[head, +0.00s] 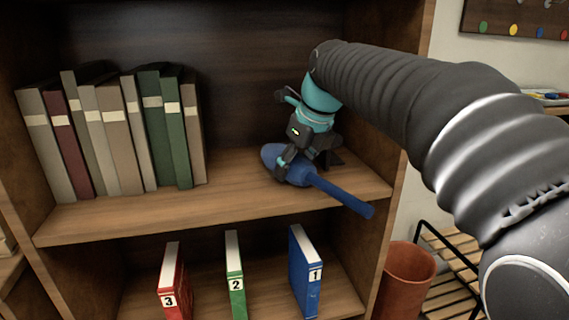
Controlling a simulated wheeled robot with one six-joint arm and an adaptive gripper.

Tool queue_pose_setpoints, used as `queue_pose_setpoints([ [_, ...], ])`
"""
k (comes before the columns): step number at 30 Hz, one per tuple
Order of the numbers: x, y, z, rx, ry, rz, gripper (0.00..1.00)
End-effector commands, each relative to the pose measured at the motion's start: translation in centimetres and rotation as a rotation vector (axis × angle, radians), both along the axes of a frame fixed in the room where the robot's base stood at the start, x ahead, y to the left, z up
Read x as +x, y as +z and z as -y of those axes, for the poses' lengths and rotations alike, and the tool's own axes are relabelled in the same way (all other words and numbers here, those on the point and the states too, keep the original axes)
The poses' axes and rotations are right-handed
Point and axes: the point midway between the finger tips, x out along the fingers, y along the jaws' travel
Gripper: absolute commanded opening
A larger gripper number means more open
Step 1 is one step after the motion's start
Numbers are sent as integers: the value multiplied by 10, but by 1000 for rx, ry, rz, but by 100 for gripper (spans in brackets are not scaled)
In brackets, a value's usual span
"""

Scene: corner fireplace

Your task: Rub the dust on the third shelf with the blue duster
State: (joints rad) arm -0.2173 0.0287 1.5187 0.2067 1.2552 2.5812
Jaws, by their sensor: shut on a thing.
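My gripper (298,166) is at the right part of the middle visible shelf (140,213), pointing down. It is shut on the blue duster (342,195). The duster lies slanted, its rounded thick head (270,153) towards the back left and its thin handle sticking out past the shelf's front edge at the right. The duster head is at or just above the shelf board; I cannot tell whether it touches. The fingers hide part of the duster. I cannot make out any dust on the board. No shelf number is shown on this board.
A row of several books (118,135) stands on the left of the same shelf, with bare board between it and the duster. Below stand red (173,285), green (235,278) and blue (304,272) numbered books. A brown bin (405,280) stands at the lower right.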

Motion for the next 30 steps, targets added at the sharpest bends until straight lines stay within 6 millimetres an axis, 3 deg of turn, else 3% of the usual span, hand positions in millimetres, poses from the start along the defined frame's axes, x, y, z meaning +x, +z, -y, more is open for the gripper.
queue_pose_setpoints([
  [8,3,-2,14,-3,-1,-5,0],
  [20,-16,1,18,-2,1,-3,0],
  [30,-21,2,2,0,4,-1,0],
])
